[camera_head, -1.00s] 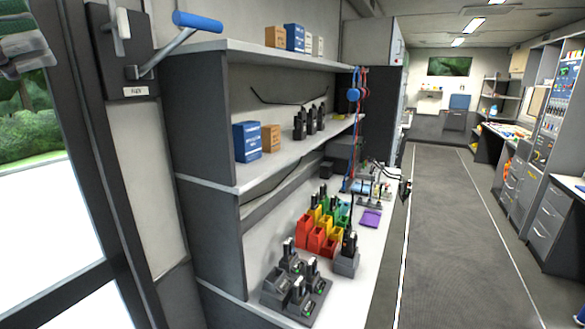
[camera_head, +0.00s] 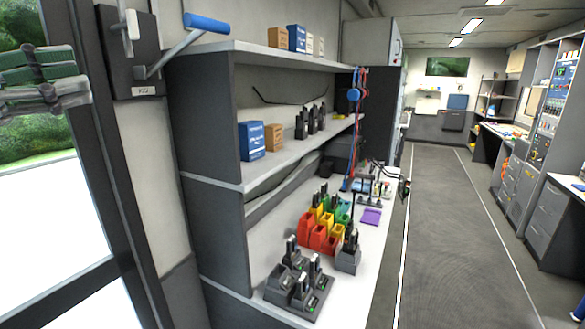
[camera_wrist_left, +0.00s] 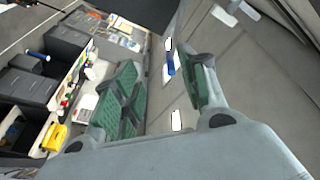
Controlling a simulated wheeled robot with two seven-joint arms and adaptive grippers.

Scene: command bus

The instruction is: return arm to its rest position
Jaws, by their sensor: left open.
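My left gripper (camera_head: 45,82) shows at the upper left edge of the head view, in front of the window beside the doorway. It is raised and apart from the shelf unit. In the left wrist view its two green-padded fingers (camera_wrist_left: 162,92) stand apart with nothing between them. My right gripper does not show in either view.
A shelf unit (camera_head: 205,130) stands right of the door frame. A blue-handled lever (camera_head: 207,23) sticks out near my left gripper. Radios in a charger (camera_head: 298,285) and red, yellow and green bins (camera_head: 318,235) sit on the counter. The aisle floor (camera_head: 450,240) is clear.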

